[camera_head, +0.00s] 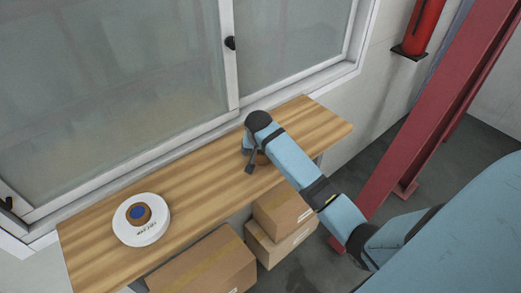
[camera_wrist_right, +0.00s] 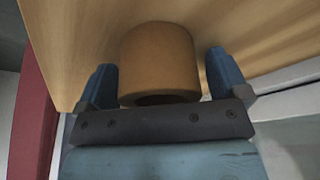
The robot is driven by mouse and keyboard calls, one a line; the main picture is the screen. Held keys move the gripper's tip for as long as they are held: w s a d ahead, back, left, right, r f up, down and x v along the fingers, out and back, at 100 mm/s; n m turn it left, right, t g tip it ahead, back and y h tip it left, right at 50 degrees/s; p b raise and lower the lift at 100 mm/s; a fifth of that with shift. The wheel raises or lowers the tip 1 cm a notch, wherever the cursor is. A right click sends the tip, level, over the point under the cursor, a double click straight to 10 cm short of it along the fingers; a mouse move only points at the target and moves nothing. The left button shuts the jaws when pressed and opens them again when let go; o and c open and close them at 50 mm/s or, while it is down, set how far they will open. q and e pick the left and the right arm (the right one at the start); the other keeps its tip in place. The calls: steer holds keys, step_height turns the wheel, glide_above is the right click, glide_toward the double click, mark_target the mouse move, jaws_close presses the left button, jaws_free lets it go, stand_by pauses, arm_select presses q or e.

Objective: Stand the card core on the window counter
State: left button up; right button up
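The card core (camera_wrist_right: 160,58) is a short brown tube. In the right wrist view it lies between the two blue fingers of my right gripper (camera_wrist_right: 162,82), with a dark open end facing the palm. The fingers look open, with a slim gap at the right and almost none at the left. In the head view my right gripper (camera_head: 252,158) is over the right part of the wooden window counter (camera_head: 205,178), and the core is mostly hidden behind it. The core appears at the counter's surface; whether it touches is hard to tell. My left gripper is out of view.
Cardboard boxes (camera_head: 208,265) are stacked below the front edge. The window (camera_head: 120,90) borders the back. A red steel post (camera_head: 425,120) stands at right. The counter's middle is clear.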

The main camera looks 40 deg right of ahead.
mark_target(259, 154)
steer(key=b+v, duration=0.1)
steer(key=v, duration=1)
steer(key=shift+a+r+b, duration=0.1)
steer(key=shift+r+b, duration=0.15)
steer(key=shift+b, duration=0.15)
steer(key=shift+s+r, duration=0.1)
steer(key=shift+r, duration=0.45)
